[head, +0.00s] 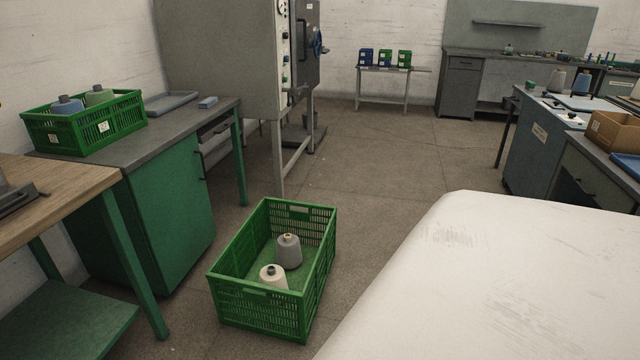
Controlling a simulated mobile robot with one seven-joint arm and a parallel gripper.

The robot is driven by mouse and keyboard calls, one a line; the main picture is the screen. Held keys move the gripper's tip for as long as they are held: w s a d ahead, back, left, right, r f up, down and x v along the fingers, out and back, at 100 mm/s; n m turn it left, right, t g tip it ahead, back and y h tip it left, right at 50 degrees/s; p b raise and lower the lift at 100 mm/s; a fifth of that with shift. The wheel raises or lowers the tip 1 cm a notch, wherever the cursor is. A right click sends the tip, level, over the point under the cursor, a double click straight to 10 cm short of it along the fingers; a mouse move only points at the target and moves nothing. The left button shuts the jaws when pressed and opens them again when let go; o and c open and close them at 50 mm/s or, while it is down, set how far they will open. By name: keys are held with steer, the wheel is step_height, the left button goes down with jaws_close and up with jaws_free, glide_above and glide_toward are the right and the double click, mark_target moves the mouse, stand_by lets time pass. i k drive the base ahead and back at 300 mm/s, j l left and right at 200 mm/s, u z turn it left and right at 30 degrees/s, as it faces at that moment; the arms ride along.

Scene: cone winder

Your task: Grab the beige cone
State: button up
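The beige cone (273,277) stands upright in a green crate (322,232) on the floor, near the crate's front wall. Its lower part is partly hidden by that wall. A grey cone (288,251) stands just behind it and a little to the right in the same crate. My gripper is not in the head view.
A green workbench (168,215) with another green crate (128,124) of cones stands at the left, beside a wooden-topped table (62,185). A large white surface (530,275) fills the lower right. Open floor (375,160) lies behind the floor crate.

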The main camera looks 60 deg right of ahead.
mark_target(273, 275)
steer(key=i+z, duration=0.1)
steer(key=z, duration=1.8)
steer(key=i+j+z, duration=0.5)
steer(key=j+z, duration=0.15)
steer(key=j, duration=0.15)
steer(key=i+j+z, duration=0.1)
steer(key=j, duration=0.25)
steer(key=i+j, duration=0.15)
steer(key=j, duration=0.15)
steer(key=i+j+z, duration=0.15)
steer(key=j, duration=0.2)
steer(key=i+j, duration=0.1)
steer(key=j, duration=0.3)
steer(key=i+j, duration=0.1)
steer(key=j, duration=0.3)
steer(key=i+j, duration=0.15)
steer(key=j, duration=0.25)
steer(key=i+j, duration=0.1)
steer(key=j, duration=0.3)
